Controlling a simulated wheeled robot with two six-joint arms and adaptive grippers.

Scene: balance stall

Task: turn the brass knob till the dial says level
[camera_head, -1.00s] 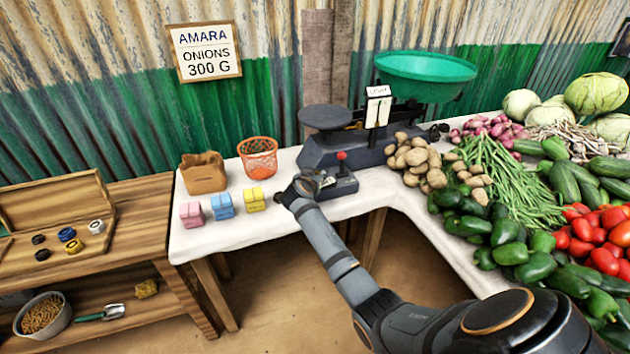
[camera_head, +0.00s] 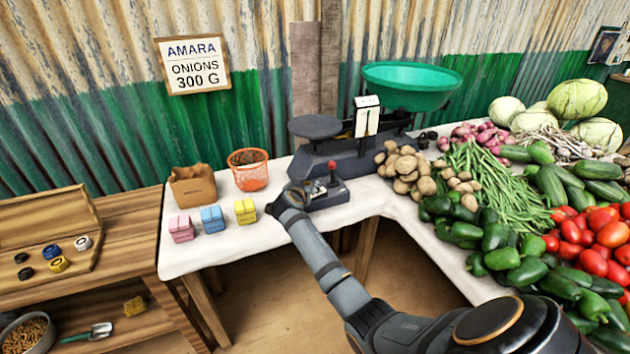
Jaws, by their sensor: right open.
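The balance (camera_head: 350,155) is dark grey, with a flat round plate (camera_head: 315,126) on its left and a green bowl (camera_head: 411,88) on its right. Its dial (camera_head: 367,118) is a white upright panel in the middle; its wording is too small to read. A small box with a red-topped lever (camera_head: 332,168) sits at the balance's front. My right gripper (camera_head: 302,190) is open at the left end of this box. I cannot make out the brass knob; my gripper may hide it. I cannot tell whether the gripper touches anything. My left gripper is out of view.
A paper bag (camera_head: 192,186), an orange basket (camera_head: 248,171) and pink, blue and yellow packets (camera_head: 212,219) stand left of my gripper on the white cloth (camera_head: 225,246). Potatoes (camera_head: 405,165) lie close to the balance's right, with other vegetables beyond. A wooden bench (camera_head: 130,235) is at far left.

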